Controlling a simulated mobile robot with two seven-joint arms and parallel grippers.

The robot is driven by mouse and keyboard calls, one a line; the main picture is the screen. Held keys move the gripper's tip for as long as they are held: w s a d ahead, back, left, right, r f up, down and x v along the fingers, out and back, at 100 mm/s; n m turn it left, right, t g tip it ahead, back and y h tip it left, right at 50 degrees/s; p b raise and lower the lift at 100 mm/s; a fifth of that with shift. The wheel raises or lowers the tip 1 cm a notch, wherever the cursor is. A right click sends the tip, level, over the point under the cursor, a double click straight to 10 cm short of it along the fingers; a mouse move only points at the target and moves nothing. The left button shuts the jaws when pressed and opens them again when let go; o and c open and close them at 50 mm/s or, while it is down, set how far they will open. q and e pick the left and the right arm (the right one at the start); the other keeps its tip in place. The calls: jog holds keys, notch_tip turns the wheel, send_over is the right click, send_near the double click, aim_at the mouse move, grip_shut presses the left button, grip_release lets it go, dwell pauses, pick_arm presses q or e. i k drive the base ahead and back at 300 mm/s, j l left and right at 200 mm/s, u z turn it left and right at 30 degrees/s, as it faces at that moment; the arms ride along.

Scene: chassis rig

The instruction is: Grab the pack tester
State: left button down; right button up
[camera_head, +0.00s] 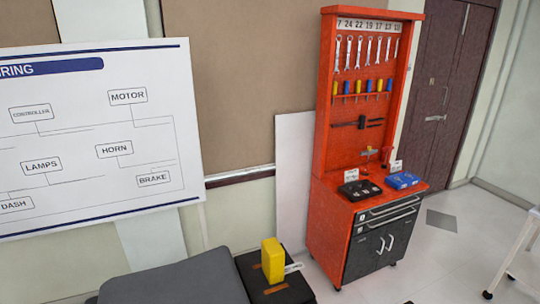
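No object in view is clearly labelled as the pack tester. A yellow upright block-shaped thing (273,260) stands on a black box (247,266) at the bottom centre, with a pale flat piece beside it; I cannot tell whether it is the tester. On the red tool cabinet's (322,208) top lie a black tray (360,190) and a blue case (403,180), each with a small white card near it. A small red item (386,155) stands behind them. Neither of my grippers is in view.
A grey rounded surface (180,285) is at the bottom left, against the black box. A wiring board (95,135) fills the left. Pale floor (430,265) is open right of the cabinet, with a white-legged stand (515,250) at the right edge. A dark door (445,90) is behind.

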aim_at(272, 254)
jog(key=i+l+u, duration=0.25)
jog(key=u, duration=0.3)
jog(key=i+l+u, duration=0.65)
jog(key=l+u, duration=0.25)
jog(key=u, duration=0.15)
jog(key=i+l+u, duration=0.1)
jog(key=l+u, duration=1)
jog(key=k+l+u, duration=0.15)
jog(key=l+u, duration=0.35)
jog(key=k+l+u, duration=0.25)
jog(key=l+u, duration=0.3)
jog(key=k+l+u, duration=0.3)
jog(key=l+u, duration=0.25)
